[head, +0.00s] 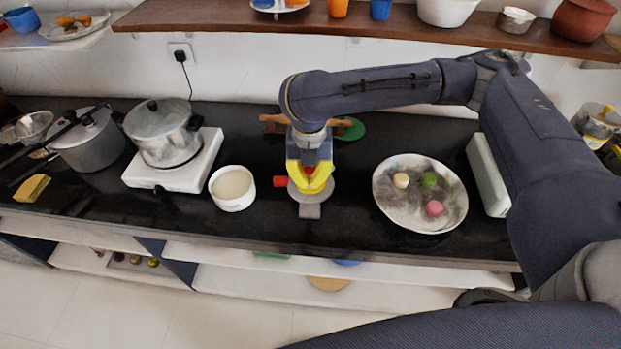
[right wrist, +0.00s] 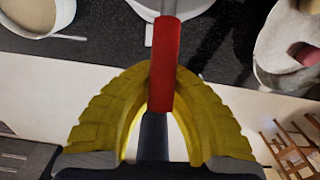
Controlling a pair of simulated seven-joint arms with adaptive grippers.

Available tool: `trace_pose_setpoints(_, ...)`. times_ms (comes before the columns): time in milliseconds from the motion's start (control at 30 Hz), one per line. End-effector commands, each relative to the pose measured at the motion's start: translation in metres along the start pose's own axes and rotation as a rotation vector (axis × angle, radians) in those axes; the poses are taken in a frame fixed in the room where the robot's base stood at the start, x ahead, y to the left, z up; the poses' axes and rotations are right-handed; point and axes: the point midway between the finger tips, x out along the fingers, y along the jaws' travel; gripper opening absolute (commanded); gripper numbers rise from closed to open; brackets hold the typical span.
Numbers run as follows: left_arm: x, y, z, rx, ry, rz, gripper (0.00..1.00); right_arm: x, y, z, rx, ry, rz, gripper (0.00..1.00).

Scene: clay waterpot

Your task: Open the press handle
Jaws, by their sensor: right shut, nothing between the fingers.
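The press stands on the black counter, mostly hidden under my right gripper (head: 311,186). Its red handle grip (head: 280,182) sticks out to the left of the yellow fingers, and a pale round part (head: 326,194) shows beneath them. In the right wrist view the red handle grip (right wrist: 165,62) on a grey rod lies across the yellow fingertips (right wrist: 150,88). The fingers are shut with nothing between them, close to the handle; I cannot tell whether they touch it. My left gripper is not in view.
A white bowl (head: 232,202) of pale contents stands left of the press, and a plate (head: 387,207) with coloured balls stands right. A steel pot (head: 160,133) sits on a white stove (head: 203,163). A wooden shelf (head: 230,15) hangs above the counter.

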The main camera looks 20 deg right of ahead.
Motion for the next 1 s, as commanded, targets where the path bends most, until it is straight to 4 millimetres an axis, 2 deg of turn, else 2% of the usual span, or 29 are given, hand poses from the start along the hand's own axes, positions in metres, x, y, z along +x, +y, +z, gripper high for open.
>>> trace_pose_setpoints(700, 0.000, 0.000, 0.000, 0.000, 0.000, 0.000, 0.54, -0.026, 0.000, 0.022, 0.001, -0.001, 0.000, 0.00)
trace_pose_setpoints(1000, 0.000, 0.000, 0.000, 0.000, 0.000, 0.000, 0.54, -0.028, 0.000, 0.024, 0.000, -0.001, 0.000, 0.00)
